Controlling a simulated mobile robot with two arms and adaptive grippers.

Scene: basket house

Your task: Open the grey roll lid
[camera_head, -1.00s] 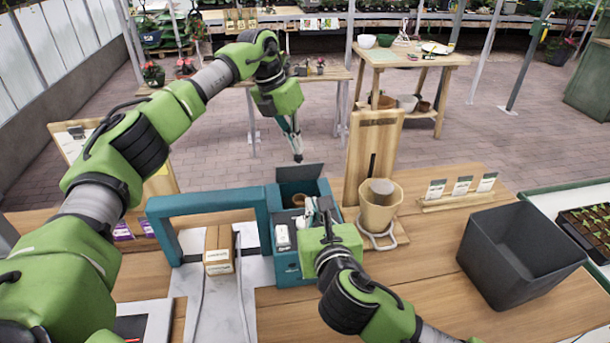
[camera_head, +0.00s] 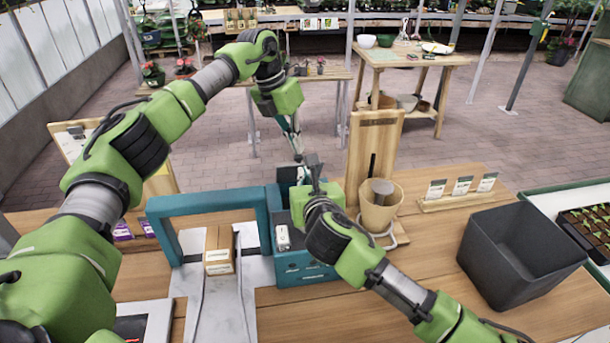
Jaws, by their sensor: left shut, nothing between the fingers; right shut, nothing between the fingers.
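The teal box (camera_head: 306,268) stands on the bench, with a small white object (camera_head: 283,238) on its top. At its back, part of the dark grey roll lid (camera_head: 286,173) shows, raised; my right gripper hides much of it and the opening. My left gripper (camera_head: 298,156) is shut and points down just behind and above the lid. My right gripper (camera_head: 314,170) is shut and reaches over the back right of the box, close to the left fingertips. I cannot tell whether either touches the lid.
A teal frame (camera_head: 205,203) joins the box on the left, with a small cardboard box (camera_head: 218,252) at it. A tan pot (camera_head: 378,212) and a wooden board (camera_head: 372,140) stand close on the right. A dark grey bin (camera_head: 515,262) is farther right.

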